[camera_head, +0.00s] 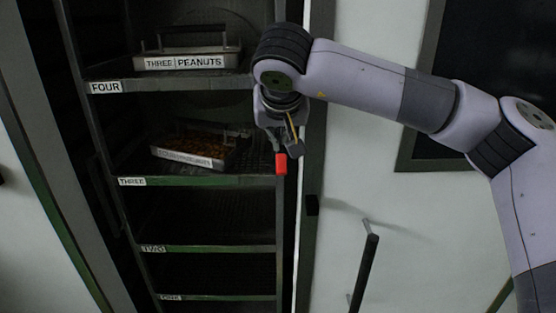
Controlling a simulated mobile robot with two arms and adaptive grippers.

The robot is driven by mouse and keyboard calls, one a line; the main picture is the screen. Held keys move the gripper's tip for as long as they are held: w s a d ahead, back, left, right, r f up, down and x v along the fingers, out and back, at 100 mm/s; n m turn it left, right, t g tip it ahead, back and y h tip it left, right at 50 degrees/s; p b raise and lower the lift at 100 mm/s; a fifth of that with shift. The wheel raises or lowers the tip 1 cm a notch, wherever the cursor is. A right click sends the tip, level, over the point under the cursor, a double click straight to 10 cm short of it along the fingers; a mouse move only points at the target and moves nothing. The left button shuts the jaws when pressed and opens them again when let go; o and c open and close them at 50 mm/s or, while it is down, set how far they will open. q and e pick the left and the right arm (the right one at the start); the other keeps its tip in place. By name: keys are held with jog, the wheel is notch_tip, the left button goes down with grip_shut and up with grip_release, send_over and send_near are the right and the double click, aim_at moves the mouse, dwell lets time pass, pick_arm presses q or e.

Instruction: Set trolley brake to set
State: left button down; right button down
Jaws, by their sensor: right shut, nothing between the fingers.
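A dark rack (196,181) with green-edged, labelled shelves stands left of centre, probably the trolley. A small red block (281,163) shows at its right upright, just below my right gripper. It may be the brake's handle, but I cannot tell, and no set mark is readable. My right gripper (287,148) points down at the rack's right edge, shut and empty. It is close to the red block; whether they touch is unclear. My left gripper is not in view.
A tray (187,61) labelled "THREE PEANUTS" sits on shelf four, and another filled tray (194,148) on shelf three. The lower shelves look empty. A black bar handle (364,273) stands out from the pale wall at lower right. A dark framed window (492,60) is behind my arm.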

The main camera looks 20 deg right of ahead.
aim_at(278, 164)
jog(key=p+x, duration=0.3)
jog(key=x, duration=1.1)
jog(key=shift+p, duration=0.4)
